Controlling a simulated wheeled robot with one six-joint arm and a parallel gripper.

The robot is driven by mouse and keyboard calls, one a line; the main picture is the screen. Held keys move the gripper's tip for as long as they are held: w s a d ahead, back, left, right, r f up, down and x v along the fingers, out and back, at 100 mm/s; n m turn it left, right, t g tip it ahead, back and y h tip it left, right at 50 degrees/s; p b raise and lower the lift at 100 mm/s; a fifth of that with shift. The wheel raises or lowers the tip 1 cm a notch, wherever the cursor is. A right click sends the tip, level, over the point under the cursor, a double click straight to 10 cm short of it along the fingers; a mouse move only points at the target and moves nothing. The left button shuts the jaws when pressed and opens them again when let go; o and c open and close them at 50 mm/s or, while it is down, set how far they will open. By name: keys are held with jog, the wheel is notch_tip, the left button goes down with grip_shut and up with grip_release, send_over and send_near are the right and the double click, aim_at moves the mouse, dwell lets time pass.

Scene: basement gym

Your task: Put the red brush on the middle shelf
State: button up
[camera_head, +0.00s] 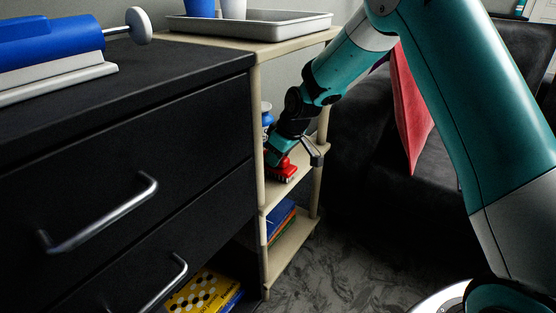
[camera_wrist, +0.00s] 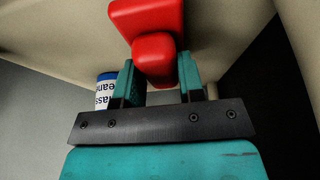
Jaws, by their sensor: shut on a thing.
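The red brush (camera_head: 284,172) is at the middle shelf (camera_head: 306,168) of the beige shelf unit, bristles downward. It is over the shelf board or resting on it; I cannot tell whether it touches. My gripper (camera_head: 279,158) reaches in from the open right side and is shut on the brush. In the wrist view the red brush (camera_wrist: 150,50) sits between the two teal fingers of my gripper (camera_wrist: 157,78). The arm and gripper hide part of the middle shelf.
A blue and white can (camera_head: 267,118) stands on the middle shelf behind my gripper; its label shows in the wrist view (camera_wrist: 105,90). Books (camera_head: 280,220) lie on the lower shelf. A tray (camera_head: 250,24) is on top. A black drawer cabinet (camera_head: 120,130) stands left.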

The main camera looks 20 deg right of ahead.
jog(key=shift+r, duration=0.1)
jog(key=o, duration=1)
jog(key=p+v, duration=0.4)
jog(key=v, duration=0.7)
jog(key=s+a+r+g+y, duration=0.1)
jog(key=s+a+r, duration=0.3)
jog(key=s, duration=0.4)
jog(key=s+a+r+g, duration=0.1)
jog(key=s+a+r, duration=0.25)
jog(key=s, duration=0.45)
jog(key=shift+g, duration=0.9)
jog(key=s, duration=0.5)
jog(key=s+a+r, duration=0.1)
jog(key=s, duration=0.5)
jog(key=s+r, duration=0.1)
jog(key=s, duration=0.4)
jog(key=shift+s+a, duration=0.25)
jog(key=shift+a, duration=0.1)
jog(key=shift+r, duration=0.1)
